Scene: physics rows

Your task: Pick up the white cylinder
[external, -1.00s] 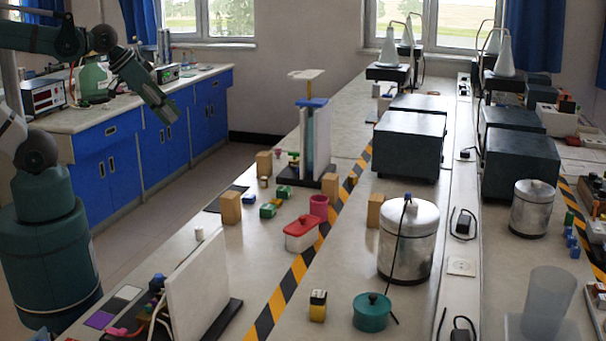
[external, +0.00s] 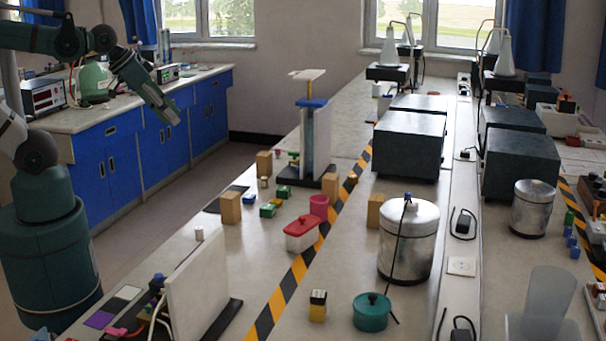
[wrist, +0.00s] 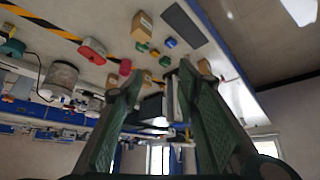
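My gripper (external: 172,115) is at the upper left of the external view, in the air over the floor gap between the bench and the blue cabinets. It is well away from the cylinder. In the wrist view my gripper (wrist: 160,85) has its two green fingers spread apart with nothing held between them.
Wooden blocks (external: 230,207), small green blocks (external: 268,210), a red white-based box (external: 301,233) and a pink cup (external: 319,207) stand right of the cylinder. A tall panel stand (external: 317,145) is farther back. A metal pot (external: 408,242) stands right of the striped tape.

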